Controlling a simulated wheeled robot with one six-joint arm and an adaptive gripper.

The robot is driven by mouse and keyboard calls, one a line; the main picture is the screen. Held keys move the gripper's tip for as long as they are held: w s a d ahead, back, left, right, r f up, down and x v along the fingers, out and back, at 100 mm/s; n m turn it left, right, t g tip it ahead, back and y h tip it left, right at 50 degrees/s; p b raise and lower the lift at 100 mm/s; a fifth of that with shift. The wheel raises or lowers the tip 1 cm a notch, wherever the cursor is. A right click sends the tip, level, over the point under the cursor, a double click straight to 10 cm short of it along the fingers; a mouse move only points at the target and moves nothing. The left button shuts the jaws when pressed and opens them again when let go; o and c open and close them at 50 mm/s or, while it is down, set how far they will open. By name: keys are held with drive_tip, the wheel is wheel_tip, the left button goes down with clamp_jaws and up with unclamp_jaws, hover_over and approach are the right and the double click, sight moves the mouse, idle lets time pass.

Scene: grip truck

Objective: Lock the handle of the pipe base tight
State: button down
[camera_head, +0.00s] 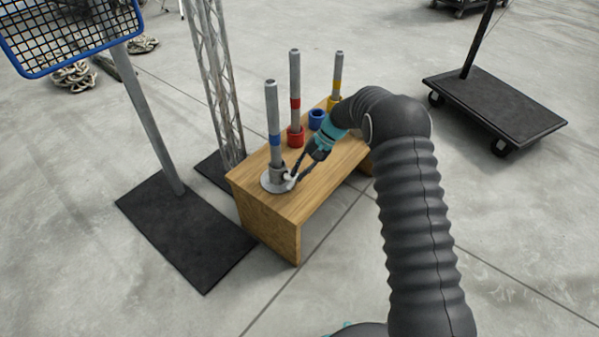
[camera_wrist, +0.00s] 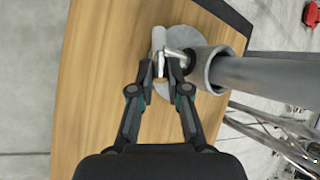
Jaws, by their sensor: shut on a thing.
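The pipe base (camera_head: 277,179) is a grey round flange with a collar, near the front left end of the wooden bench. A grey pipe with a blue band (camera_head: 273,125) stands upright in it. My gripper (camera_head: 292,177) reaches down to the right side of the base. In the wrist view, my gripper (camera_wrist: 169,76) is shut on the light metal handle (camera_wrist: 160,45), which sits beside the collar (camera_wrist: 208,69). The fingertips hide part of the handle. How tight the handle is cannot be told.
The wooden bench (camera_head: 285,215) also carries a pipe in a red holder (camera_head: 296,136), an empty blue holder (camera_head: 317,119) and a yellow-banded pipe (camera_head: 337,75). A lattice truss (camera_head: 217,80) and a blue-rimmed basket stand (camera_head: 150,120) are close on the left. A black cart (camera_head: 495,105) is at right.

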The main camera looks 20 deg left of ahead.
drive_tip(key=shift+w+a+f+g+y+b, duration=0.1)
drive_tip(key=shift+f+g+y+b, duration=0.3)
drive_tip(key=shift+g, duration=0.35)
drive_tip(key=shift+w+f+g+y+b, duration=0.15)
drive_tip(key=shift+g+y+b, duration=0.15)
drive_tip(key=shift+g+y, duration=0.35)
drive_tip(key=shift+s+m+g+h, duration=0.1)
drive_tip(key=shift+m+g+h, duration=0.15)
drive_tip(key=shift+m+g, duration=0.05)
drive_tip(key=c, duration=1.1)
unclamp_jaws()
drive_tip(key=shift+s+a, duration=0.1)
drive_tip(key=shift+a, duration=0.1)
drive_tip(key=shift+w+d, duration=0.25)
drive_tip(key=shift+d, duration=0.1)
drive_tip(key=v, duration=1.1)
drive_tip(key=shift+d+r, duration=0.2)
drive_tip(key=shift+r, duration=0.1)
drive_tip(key=shift+w, duration=0.1)
